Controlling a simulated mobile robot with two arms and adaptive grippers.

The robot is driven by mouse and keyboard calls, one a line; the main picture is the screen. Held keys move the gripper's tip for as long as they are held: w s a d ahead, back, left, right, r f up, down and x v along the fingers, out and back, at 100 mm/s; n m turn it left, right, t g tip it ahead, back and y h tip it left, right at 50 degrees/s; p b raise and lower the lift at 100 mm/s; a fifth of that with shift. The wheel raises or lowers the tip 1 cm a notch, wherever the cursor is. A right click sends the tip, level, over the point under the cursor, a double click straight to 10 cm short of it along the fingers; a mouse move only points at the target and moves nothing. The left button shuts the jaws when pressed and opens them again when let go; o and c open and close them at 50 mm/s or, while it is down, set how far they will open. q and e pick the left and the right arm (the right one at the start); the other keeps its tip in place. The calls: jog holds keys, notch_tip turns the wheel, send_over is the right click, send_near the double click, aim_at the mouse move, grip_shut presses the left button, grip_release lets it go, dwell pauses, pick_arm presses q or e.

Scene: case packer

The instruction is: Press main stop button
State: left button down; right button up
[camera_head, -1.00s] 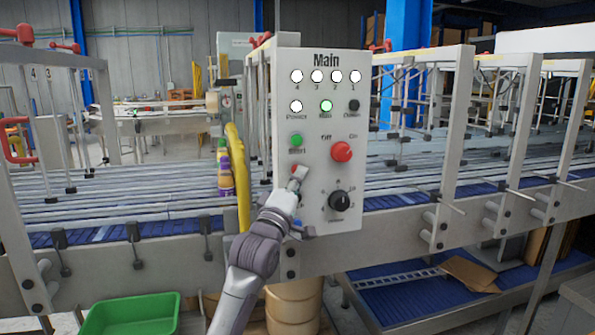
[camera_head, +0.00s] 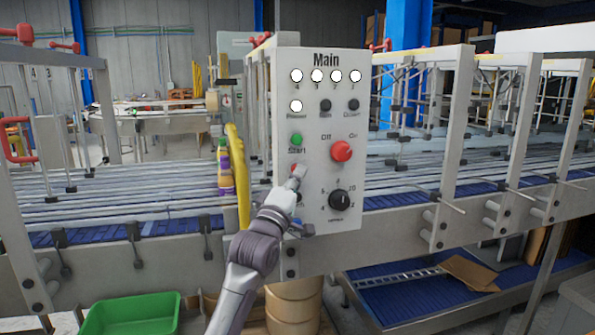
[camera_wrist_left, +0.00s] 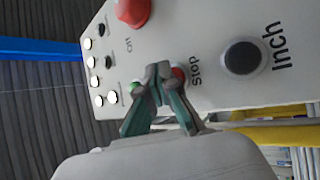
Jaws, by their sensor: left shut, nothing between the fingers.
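The grey control panel (camera_head: 318,120) is headed "Main". Its red stop button (camera_head: 295,168) sits below the green start button (camera_head: 297,139) and is mostly hidden by my left gripper (camera_head: 299,172). The left gripper is shut and empty, with its fingertips at the stop button. In the left wrist view the fingers (camera_wrist_left: 160,80) meet at the panel, and part of the red stop button (camera_wrist_left: 179,75) shows beside them next to the word "Stop". The run lamp (camera_head: 326,105) is dark, while the power lamp (camera_head: 296,106) is lit white. My right gripper is not in view.
A large red knob (camera_head: 341,151) and a black dial (camera_head: 339,201) are close to the right of the gripper. Conveyor frames and rails extend on both sides. A green bin (camera_head: 130,315) is at the bottom left.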

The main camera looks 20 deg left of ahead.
pick_arm(q)
jog(key=shift+w+a, duration=0.1)
jog(key=shift+w, duration=0.05)
dwell(0.4)
jog(key=shift+s+d+p, duration=0.3)
jog(key=shift+s+d, duration=0.2)
jog(key=shift+s, duration=0.3)
jog(key=s+d, duration=0.1)
jog(key=s, duration=0.1)
jog(key=s+d+p, duration=0.1)
jog(key=s, duration=0.1)
jog(key=shift+d+p, duration=0.3)
jog(key=shift+d, duration=0.1)
dwell(0.4)
